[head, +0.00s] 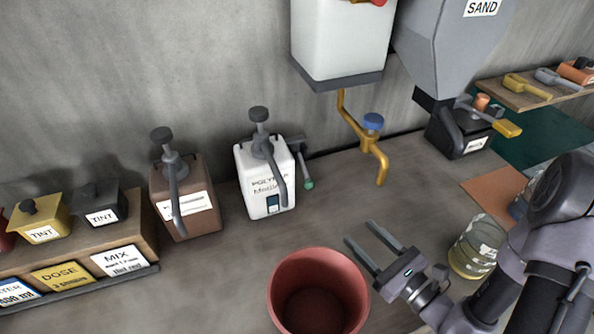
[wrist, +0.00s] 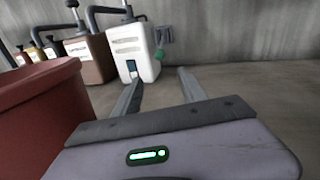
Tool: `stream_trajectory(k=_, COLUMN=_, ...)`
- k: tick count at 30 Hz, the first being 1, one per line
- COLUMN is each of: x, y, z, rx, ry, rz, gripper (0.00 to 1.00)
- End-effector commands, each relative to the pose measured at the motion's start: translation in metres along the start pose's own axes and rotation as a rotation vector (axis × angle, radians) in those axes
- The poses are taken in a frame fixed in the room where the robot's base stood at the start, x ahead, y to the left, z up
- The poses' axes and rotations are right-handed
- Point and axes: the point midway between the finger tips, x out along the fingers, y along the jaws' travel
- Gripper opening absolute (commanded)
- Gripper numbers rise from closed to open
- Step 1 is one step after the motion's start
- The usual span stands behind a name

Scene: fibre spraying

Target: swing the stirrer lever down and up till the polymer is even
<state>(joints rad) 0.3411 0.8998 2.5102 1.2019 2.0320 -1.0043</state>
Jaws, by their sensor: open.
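The white polymer container (head: 263,178) stands on the bench near the wall, with a dark pump head and curved spout on top. A dark stirrer lever with a green tip (head: 307,178) sticks out from its right side. In the wrist view the white container (wrist: 134,50) is ahead, a little left of centre, and the green-tipped lever (wrist: 160,52) shows at its right side. My gripper (head: 359,240) is open and empty, above the bench to the right of the red bucket, apart from the lever. The polymer inside is hidden.
The red bucket (head: 318,291) stands just left of my gripper. A brown pump container (head: 185,200) is left of the polymer. A yellow tap (head: 377,150) hangs behind right. A glass jar (head: 477,247) stands near my arm. Bench between gripper and polymer is clear.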

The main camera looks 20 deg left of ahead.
Motion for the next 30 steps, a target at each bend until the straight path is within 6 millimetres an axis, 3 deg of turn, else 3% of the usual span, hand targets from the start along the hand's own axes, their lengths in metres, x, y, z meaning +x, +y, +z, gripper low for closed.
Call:
stream_trajectory(k=5, x=0.015, y=0.001, z=-0.001, rx=-0.003, ry=0.0, rz=0.006, gripper=0.5)
stream_trajectory(k=21, x=0.15, y=0.003, z=0.0, rx=-0.002, ry=-0.002, rz=0.007, gripper=0.5)
stream_trajectory(k=30, x=0.174, y=0.002, z=0.0, rx=-0.001, ry=0.0, rz=0.003, gripper=0.5)
